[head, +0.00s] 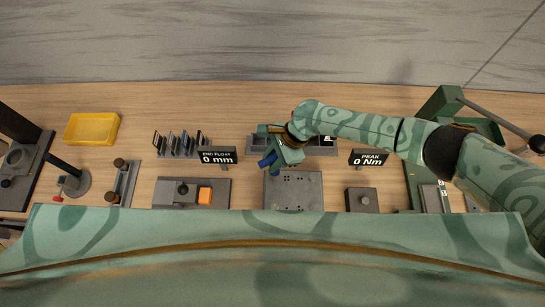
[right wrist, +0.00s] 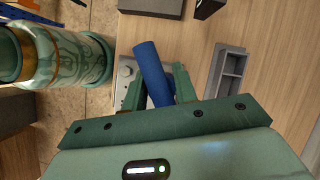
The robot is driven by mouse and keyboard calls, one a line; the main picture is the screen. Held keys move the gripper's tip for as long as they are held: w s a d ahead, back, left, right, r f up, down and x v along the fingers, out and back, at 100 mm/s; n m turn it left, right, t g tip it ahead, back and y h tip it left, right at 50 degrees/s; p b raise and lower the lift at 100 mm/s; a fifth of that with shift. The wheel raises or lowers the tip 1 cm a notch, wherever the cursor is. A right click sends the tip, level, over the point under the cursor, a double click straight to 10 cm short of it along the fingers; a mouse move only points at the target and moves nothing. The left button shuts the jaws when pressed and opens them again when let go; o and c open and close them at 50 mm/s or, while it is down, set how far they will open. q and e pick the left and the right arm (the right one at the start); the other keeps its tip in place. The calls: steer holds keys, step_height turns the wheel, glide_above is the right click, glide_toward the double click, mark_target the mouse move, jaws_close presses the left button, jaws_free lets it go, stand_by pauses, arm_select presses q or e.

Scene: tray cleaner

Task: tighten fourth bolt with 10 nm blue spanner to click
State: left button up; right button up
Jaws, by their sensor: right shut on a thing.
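My right gripper (head: 284,153) is over the middle of the bench, above the back edge of the grey plate (head: 305,187). It is shut on the blue spanner (head: 268,161). In the right wrist view the spanner's blue handle (right wrist: 150,62) shows slanted between the two green fingers (right wrist: 155,92). The spanner's working end is hidden, and I cannot tell whether it touches a bolt. The plate has several small dark marks, too small to tell bolts from holes. The peak sign (head: 369,158) reads 0 Nm. My left gripper is not in view.
A grey compartment tray (head: 322,146) lies behind the plate. The end float sign (head: 217,156) reads 0 mm. A rack of dark plates (head: 178,149), a yellow tray (head: 92,128) and a block with an orange part (head: 205,195) stand left. A grey box (head: 362,201) stands right of the plate.

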steer(key=shift+p, duration=0.4)
steer(key=shift+f+b, duration=0.55)
steer(key=shift+f, duration=0.35)
stand_by(0.7)
steer(key=shift+w+m+t+p, duration=0.1)
steer(key=shift+m+t+p, duration=0.2)
steer(key=shift+m+p, duration=0.7)
stand_by(0.9)
stand_by(0.4)
steer(key=shift+m+t, duration=0.4)
steer(key=shift+m, duration=0.2)
